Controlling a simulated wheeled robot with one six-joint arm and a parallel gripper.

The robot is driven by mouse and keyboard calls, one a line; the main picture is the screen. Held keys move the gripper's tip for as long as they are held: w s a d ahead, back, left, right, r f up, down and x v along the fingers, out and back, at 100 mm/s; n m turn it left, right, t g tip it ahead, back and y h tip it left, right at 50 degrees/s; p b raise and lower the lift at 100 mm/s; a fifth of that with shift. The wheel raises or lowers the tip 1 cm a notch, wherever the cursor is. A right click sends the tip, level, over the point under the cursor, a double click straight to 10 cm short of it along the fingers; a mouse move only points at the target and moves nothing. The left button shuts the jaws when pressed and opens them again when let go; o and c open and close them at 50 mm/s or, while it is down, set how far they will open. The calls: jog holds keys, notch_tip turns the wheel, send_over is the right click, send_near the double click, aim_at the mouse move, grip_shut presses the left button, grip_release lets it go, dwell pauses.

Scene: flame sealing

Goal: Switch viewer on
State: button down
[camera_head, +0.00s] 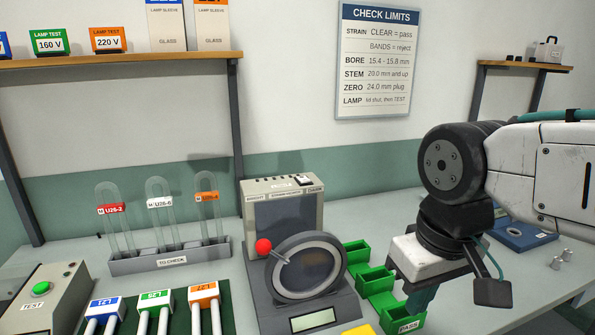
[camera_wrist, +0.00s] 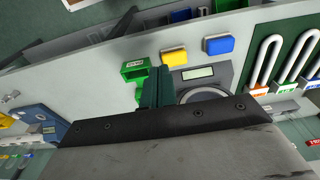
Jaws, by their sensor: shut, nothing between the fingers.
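The viewer (camera_head: 283,222) is a grey upright box on the bench with a dark front panel. A small black-and-white switch (camera_head: 304,180) sits on its top edge beside small labels. In front of it is a round dark window in a ring (camera_head: 306,267), with a red ball knob (camera_head: 263,246) at its left and a small display (camera_head: 313,319) below. The display also shows in the wrist view (camera_wrist: 198,73). My gripper (camera_head: 422,300) is shut and empty, pointing down to the right of the viewer, apart from it. In the wrist view its dark green fingers (camera_wrist: 153,88) are together.
Green bins (camera_head: 375,281) stand between the viewer and my gripper. A rack (camera_head: 170,258) with several tubes stands left of the viewer; labelled U-tubes (camera_head: 153,308) lie in front. A tester with a green button (camera_head: 41,288) is far left. A shelf (camera_head: 120,60) hangs above.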

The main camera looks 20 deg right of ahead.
jog(key=w+a+r+t, duration=0.1)
jog(key=w+r, duration=0.4)
jog(key=w, duration=0.5)
jog(key=w+a+r+t, duration=0.1)
jog(key=w+r+t, duration=0.2)
jog(key=w+r, duration=0.3)
jog(key=w+a+r+t, duration=0.1)
jog(key=w+r, duration=0.4)
jog(key=w, duration=1)
jog(key=shift+a+r+t, duration=0.15)
jog(key=shift+r+t, duration=0.25)
jog(key=shift+t, duration=0.2)
jog(key=shift+f, duration=0.1)
send_over(303, 179)
jog(key=s, duration=0.2)
notch_tip(303, 179, down, 8)
jog(key=shift+w+f, duration=0.15)
jog(key=f, duration=0.3)
jog(key=shift+s, duration=0.3)
jog(key=shift+f, duration=0.25)
